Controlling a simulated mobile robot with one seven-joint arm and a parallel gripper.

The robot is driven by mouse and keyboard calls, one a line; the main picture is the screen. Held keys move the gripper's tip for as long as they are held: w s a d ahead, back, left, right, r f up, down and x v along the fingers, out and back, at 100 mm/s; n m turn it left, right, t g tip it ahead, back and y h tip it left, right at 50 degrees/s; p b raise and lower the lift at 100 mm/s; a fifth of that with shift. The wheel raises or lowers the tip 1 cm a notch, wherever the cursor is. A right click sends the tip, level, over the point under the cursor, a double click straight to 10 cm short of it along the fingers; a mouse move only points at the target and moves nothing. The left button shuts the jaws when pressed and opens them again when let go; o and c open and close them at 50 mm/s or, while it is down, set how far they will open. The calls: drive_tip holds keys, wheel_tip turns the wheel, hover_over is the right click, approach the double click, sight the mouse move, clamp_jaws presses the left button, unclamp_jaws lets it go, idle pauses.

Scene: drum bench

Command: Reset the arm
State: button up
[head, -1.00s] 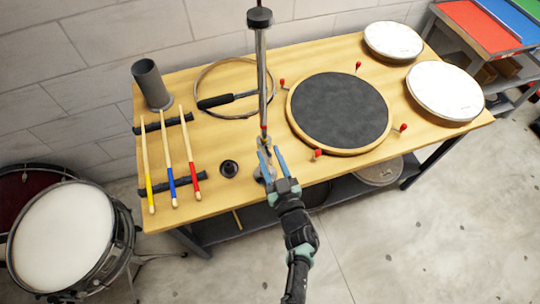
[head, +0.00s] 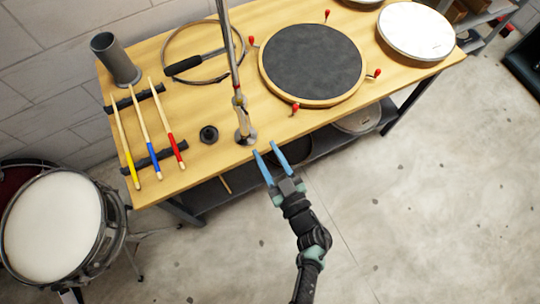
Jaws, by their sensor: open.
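My gripper (head: 266,147) is open and empty, with its two blue fingers apart. It is just off the front edge of the wooden bench (head: 195,65), over the floor side. The fingertips are to the right of and slightly below this base in the picture, and I see no contact. The stand's top is cut off by the frame.
A dark round pad (head: 312,62) with red clamps lies on the bench. Three drumsticks (head: 147,135) rest on black bars at the left, near a grey cup (head: 115,59). A snare drum (head: 55,230) stands at lower left. The floor (head: 420,210) at right is clear.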

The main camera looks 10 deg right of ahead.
drive_tip(key=shift+s+d, duration=0.2)
drive_tip(key=shift+s, duration=0.4)
drive_tip(key=w+d+r+t+h+b, duration=0.15)
drive_tip(key=w+r, duration=0.25)
drive_tip(key=r, duration=0.4)
drive_tip(key=w+d+r+m+t+h, duration=0.1)
drive_tip(key=w+d+r+t+h, duration=0.15)
drive_tip(key=w+r, duration=0.35)
drive_tip(key=w+d+r+t+h, duration=0.1)
drive_tip(key=w+d+r, duration=0.2)
drive_tip(key=r, duration=0.6)
wheel_tip(320, 180, up, 19)
drive_tip(key=m+t+h+b, duration=0.2)
drive_tip(key=m+t+h, duration=0.1)
drive_tip(key=m+h, duration=0.15)
drive_tip(key=s+a+r+y, duration=0.1)
drive_tip(key=s+a+r, duration=0.2)
drive_tip(key=r, duration=0.4)
drive_tip(key=s+a+r+t+y+b, duration=0.1)
drive_tip(key=s+a+r, duration=0.3)
drive_tip(key=s+r, duration=0.2)
drive_tip(key=s+a+r+n+t+y, duration=0.1)
drive_tip(key=s+a+r, duration=0.3)
drive_tip(key=r, duration=0.5)
drive_tip(key=shift+s+a+y+b, duration=0.2)
drive_tip(key=shift+s+y+b, duration=0.25)
drive_tip(key=shift+s, duration=0.1)
